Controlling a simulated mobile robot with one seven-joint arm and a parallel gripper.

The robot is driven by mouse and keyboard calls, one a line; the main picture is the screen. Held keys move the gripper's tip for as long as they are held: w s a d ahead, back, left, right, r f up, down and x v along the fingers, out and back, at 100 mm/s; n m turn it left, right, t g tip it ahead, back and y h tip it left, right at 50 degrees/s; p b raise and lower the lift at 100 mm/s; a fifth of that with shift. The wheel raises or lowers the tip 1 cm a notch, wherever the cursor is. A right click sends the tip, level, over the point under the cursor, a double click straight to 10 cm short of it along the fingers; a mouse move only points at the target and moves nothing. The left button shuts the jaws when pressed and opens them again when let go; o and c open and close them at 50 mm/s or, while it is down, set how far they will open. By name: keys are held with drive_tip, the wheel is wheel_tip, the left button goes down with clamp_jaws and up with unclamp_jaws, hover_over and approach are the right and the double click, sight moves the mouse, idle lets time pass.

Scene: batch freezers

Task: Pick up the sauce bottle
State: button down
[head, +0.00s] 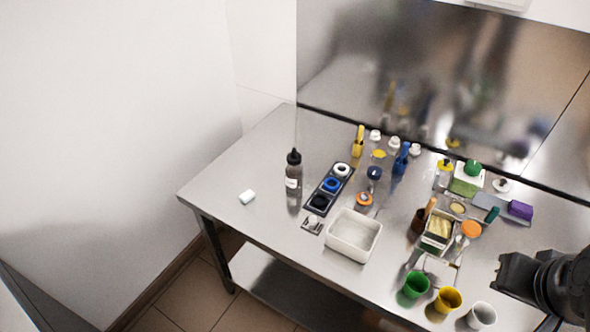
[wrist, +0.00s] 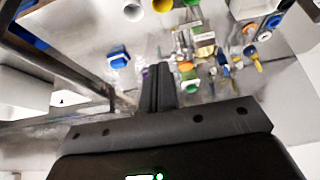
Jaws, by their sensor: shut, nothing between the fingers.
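The sauce bottle (head: 293,170) is dark with a black cap and a pale label. It stands upright on the left part of the steel table, in the head view. My gripper (head: 503,275) is at the right edge of the head view, near the table's front right side, far from the bottle. In the wrist view my gripper (wrist: 158,75) shows its fingers together with nothing between them. I cannot make out the sauce bottle for certain in the wrist view.
A dark tray with rings (head: 315,208) stands right of the bottle, and a white bin (head: 332,247) is in front. Green (head: 413,287), yellow (head: 446,301) and white cups stand near my gripper. The table's left end (head: 222,185) is mostly clear.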

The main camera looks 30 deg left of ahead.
drive_tip(key=c, duration=2.1)
unclamp_jaws()
drive_tip(key=shift+c, duration=0.2)
drive_tip(key=o, duration=1.7)
drive_tip(key=shift+c, duration=0.2)
drive_tip(key=shift+w, duration=0.1)
